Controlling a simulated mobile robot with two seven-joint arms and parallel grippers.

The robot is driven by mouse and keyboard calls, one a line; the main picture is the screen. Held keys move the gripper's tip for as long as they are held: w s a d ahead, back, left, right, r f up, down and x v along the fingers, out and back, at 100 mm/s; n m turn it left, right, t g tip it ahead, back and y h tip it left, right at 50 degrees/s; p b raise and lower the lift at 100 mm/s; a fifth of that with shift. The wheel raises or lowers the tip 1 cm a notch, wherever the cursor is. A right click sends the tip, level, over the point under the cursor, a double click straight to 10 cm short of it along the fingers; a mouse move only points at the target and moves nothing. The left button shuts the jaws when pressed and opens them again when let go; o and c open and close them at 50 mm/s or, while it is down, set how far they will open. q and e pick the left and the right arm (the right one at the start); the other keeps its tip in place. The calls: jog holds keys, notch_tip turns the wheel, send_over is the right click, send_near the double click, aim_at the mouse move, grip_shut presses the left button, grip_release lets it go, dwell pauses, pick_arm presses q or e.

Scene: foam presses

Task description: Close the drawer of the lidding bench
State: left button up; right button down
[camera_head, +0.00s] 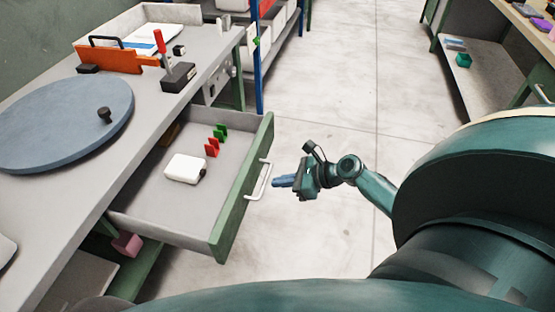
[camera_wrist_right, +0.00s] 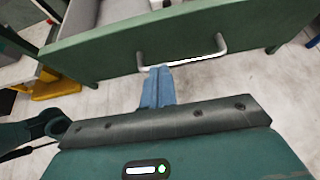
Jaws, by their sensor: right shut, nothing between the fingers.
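The lidding bench (camera_head: 62,198) stands at the left in the head view, with its drawer (camera_head: 135,212) pulled well out. The drawer has a green front (camera_head: 243,190) and a pale bar handle (camera_head: 259,181). Inside lie a white box-like item (camera_head: 184,168), red clips (camera_head: 211,148) and green clips (camera_head: 220,133). My right gripper (camera_head: 276,182) is shut and empty, just right of the handle. In the right wrist view its blue fingers (camera_wrist_right: 157,72) point at the green front, by the left end of the handle (camera_wrist_right: 200,58); I cannot tell whether they touch. My left gripper is not in view.
A blue-grey disc (camera_head: 60,125), an orange holder (camera_head: 110,60) and a red-handled lever (camera_head: 160,42) are on the bench top. A pink block (camera_head: 127,244) is below the drawer. The floor (camera_head: 335,110) to the right is clear; another bench (camera_head: 480,75) stands at the far right.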

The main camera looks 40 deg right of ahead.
aim_at(249, 186)
jog(key=x, duration=0.6)
jog(key=shift+f+b, duration=0.1)
jog(key=shift+b, duration=0.3)
jog(key=shift+w+a+f, duration=0.3)
jog(key=shift+w+a, duration=0.05)
jog(key=shift+w, duration=0.05)
